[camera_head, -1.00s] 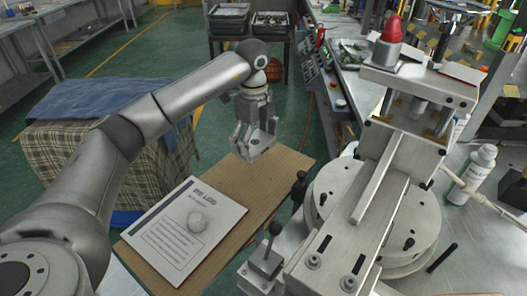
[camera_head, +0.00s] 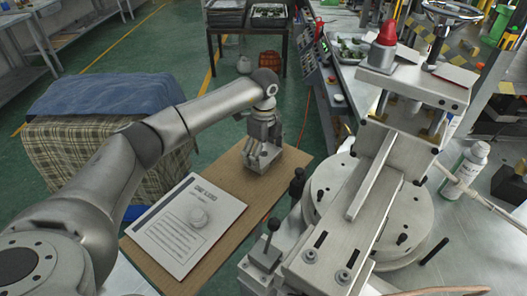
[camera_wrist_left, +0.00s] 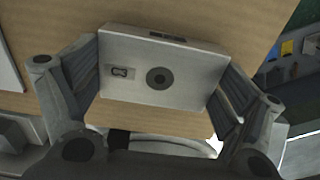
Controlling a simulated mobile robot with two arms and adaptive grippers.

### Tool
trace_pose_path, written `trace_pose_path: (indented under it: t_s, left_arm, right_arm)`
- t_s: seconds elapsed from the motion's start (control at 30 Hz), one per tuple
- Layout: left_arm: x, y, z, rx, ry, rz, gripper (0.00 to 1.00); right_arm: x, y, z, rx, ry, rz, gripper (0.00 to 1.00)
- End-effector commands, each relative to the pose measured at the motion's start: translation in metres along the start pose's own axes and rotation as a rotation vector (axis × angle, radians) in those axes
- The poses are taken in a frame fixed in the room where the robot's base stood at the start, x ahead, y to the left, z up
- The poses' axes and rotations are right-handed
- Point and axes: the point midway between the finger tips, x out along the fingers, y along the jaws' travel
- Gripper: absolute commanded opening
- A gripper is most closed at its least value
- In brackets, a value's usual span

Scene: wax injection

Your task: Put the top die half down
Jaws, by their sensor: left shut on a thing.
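My left gripper (camera_head: 256,150) is shut on the top die half, a flat grey metal block (camera_head: 265,157), over the far end of the brown wooden board. In the left wrist view the die half (camera_wrist_left: 162,72) sits between the two fingers. It is a grey plate with a dark round recess and a small marking. The board (camera_wrist_left: 215,20) lies right beneath it. I cannot tell whether the die half touches the board. My right gripper is not in view.
A cloth-covered table (camera_head: 100,100) is at the left.

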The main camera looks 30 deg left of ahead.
Motion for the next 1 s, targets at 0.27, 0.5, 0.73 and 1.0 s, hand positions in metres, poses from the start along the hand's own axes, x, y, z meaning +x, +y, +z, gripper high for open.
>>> trace_pose_path:
  t_s: [0.27, 0.5, 0.73, 1.0]
  left_arm:
    - [0.001, 0.000, 0.000, 0.000, 0.000, 0.001, 1.00]
    - [-0.003, 0.000, 0.000, 0.000, 0.000, 0.001, 1.00]
    - [-0.035, -0.001, 0.000, -0.001, 0.000, -0.005, 1.00]
    - [-0.092, -0.001, 0.000, 0.000, 0.000, -0.003, 1.00]
  right_arm:
    - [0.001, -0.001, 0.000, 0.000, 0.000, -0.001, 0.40]
    - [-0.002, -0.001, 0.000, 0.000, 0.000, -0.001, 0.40]
    - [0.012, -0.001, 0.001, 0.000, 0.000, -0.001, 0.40]
    - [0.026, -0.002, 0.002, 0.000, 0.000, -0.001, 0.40]
